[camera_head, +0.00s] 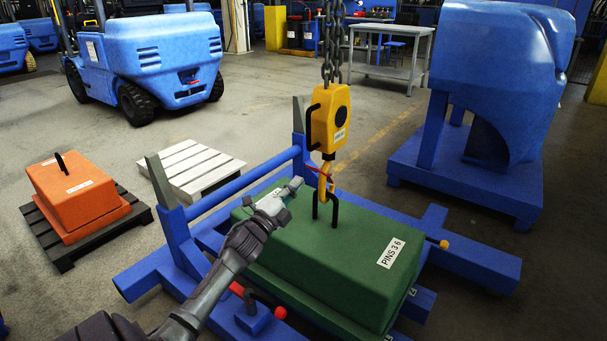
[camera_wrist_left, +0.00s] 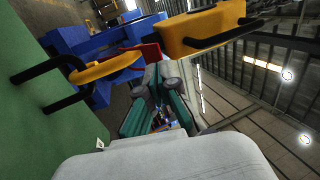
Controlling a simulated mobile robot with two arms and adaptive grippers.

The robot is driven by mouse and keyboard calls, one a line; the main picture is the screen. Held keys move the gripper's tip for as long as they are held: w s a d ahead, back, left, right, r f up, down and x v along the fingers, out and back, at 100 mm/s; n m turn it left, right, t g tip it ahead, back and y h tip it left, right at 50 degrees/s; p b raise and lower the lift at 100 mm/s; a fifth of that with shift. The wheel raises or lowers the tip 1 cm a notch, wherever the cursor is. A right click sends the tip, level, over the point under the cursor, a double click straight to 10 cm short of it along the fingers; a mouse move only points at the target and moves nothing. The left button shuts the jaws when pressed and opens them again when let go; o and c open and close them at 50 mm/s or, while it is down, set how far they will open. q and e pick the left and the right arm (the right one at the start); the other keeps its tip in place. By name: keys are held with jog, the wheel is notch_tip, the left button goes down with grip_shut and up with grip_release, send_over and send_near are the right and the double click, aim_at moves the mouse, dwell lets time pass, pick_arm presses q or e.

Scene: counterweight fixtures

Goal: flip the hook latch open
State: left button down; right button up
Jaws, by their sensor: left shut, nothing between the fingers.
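The yellow hook block (camera_head: 329,118) hangs on a chain above the green counterweight (camera_head: 335,255). Its yellow hook (camera_head: 325,180) reaches down to the black handle (camera_head: 335,212) on the counterweight's top; I cannot tell if they touch. The red hook latch (camera_head: 318,172) sits at the hook's throat. In the left wrist view the latch (camera_wrist_left: 143,50) shows just beyond the fingertips, beside the yellow hook (camera_wrist_left: 105,68). My left gripper (camera_head: 296,184) is shut and empty, with its tips close to the latch; contact is unclear. It also shows in the left wrist view (camera_wrist_left: 155,80). My right gripper is not in view.
A blue frame (camera_head: 230,187) with upright posts surrounds the counterweight. An orange weight (camera_head: 78,190) stands on a dark pallet at left, and a white pallet (camera_head: 190,165) lies behind the frame. A large blue machine part (camera_head: 495,80) stands at right. The chain (camera_head: 333,40) runs upward.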

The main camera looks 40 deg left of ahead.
pick_arm(q)
jog(key=v, duration=0.5)
jog(key=shift+r, duration=0.1)
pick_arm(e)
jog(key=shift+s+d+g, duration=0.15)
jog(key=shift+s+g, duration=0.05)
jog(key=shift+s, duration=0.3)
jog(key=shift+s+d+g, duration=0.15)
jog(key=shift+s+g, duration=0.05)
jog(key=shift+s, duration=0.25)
